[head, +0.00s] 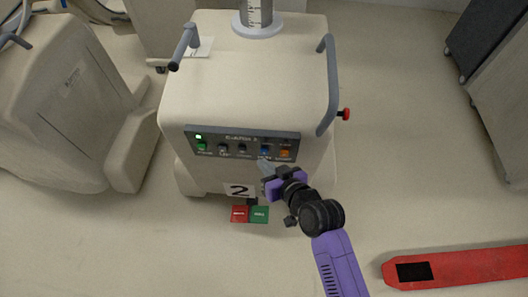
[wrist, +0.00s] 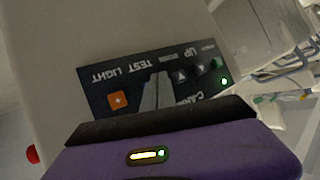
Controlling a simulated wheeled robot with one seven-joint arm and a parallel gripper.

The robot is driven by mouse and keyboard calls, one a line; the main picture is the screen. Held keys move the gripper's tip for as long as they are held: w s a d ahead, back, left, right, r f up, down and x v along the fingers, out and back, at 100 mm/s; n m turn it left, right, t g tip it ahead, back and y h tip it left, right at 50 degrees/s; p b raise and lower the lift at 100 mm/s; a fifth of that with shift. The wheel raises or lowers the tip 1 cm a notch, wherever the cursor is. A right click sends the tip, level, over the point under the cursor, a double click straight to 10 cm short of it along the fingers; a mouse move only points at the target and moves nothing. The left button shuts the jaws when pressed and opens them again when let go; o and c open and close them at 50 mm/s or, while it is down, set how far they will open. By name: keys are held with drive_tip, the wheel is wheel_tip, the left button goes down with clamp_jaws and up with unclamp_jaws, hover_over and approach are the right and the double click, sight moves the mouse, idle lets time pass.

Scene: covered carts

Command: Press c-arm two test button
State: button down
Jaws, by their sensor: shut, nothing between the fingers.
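The cart marked 2 (head: 245,82) is cream-coloured and carries a dark control panel (head: 214,135) on its front. The panel has a row of buttons. The blue test button (head: 264,149) is second from the right, beside the orange light button (head: 285,153). My gripper (head: 265,168) is shut and empty, with its tips at the panel's lower edge in the head view, just under the blue button. The light button also shows there (wrist: 118,101).
A red knob (head: 345,114) sticks out on the cart's right side. Grey handles (head: 328,85) rise at both top sides. Red and green floor pedals (head: 250,214) lie in front. A covered machine (head: 75,100) stands left. A red padded piece (head: 465,265) lies lower right.

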drive_tip(key=shift+s+p, duration=1.1)
drive_tip(key=shift+s, duration=1.35)
drive_tip(key=s+d+r+m+t+h, duration=0.1)
drive_tip(key=s+d+r+t, duration=0.4)
drive_tip(key=d+r, duration=0.45)
drive_tip(key=s+d+r+m+h, duration=0.1)
drive_tip(key=s+d+r+h, duration=0.2)
drive_tip(key=s, duration=0.9)
drive_tip(key=s+d+r+m+h, duration=0.2)
drive_tip(key=s+d+r, duration=0.4)
drive_tip(key=s+d, duration=0.3)
drive_tip(key=s+h, duration=0.1)
drive_tip(key=s, duration=0.2)
drive_tip(key=shift+s+r, duration=0.15)
drive_tip(key=shift+s, duration=0.05)
